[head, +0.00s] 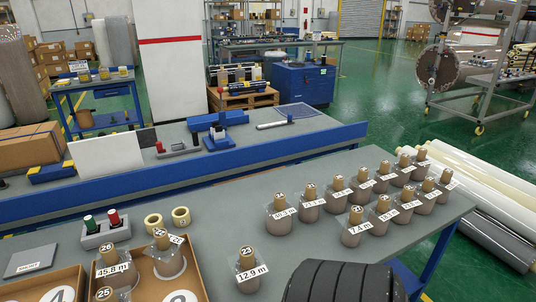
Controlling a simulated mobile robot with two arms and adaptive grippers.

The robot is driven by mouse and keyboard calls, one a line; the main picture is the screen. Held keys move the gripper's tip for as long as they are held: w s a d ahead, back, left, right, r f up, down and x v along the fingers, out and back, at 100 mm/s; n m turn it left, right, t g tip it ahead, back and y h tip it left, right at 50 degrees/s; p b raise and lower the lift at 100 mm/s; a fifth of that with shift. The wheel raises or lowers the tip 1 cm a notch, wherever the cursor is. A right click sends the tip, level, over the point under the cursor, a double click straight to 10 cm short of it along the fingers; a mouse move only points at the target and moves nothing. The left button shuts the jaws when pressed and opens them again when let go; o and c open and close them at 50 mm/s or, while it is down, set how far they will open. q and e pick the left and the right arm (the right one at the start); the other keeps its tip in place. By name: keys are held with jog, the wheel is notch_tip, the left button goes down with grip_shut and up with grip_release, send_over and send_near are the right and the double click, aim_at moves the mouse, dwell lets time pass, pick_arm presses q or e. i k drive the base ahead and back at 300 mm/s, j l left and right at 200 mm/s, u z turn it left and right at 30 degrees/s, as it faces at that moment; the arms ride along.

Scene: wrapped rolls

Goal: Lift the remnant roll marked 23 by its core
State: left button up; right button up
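The remnant roll marked 23 (248,274) stands upright on the grey table in the head view, near the front and left of the middle. It is a short clear-wrapped roll with a tan core sticking up from its top. The tag on the core end reads 23, and a white label on its side reads 12.9 m. Nothing touches it. Neither of my grippers shows in the view.
Several similar rolls (352,236) stand in rows to the right. A cardboard tray (205,284) with other rolls sits close on the left. A dark ribbed shape (345,284), perhaps part of me, fills the bottom right of roll 23. Bare tabletop (232,215) lies behind it.

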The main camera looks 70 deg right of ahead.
aim_at(247, 266)
jog(key=z, duration=1.85)
jog(key=k+j+z, duration=0.15)
jog(key=z, duration=0.2)
jog(key=k+j+z, duration=0.15)
jog(key=z, duration=0.15)
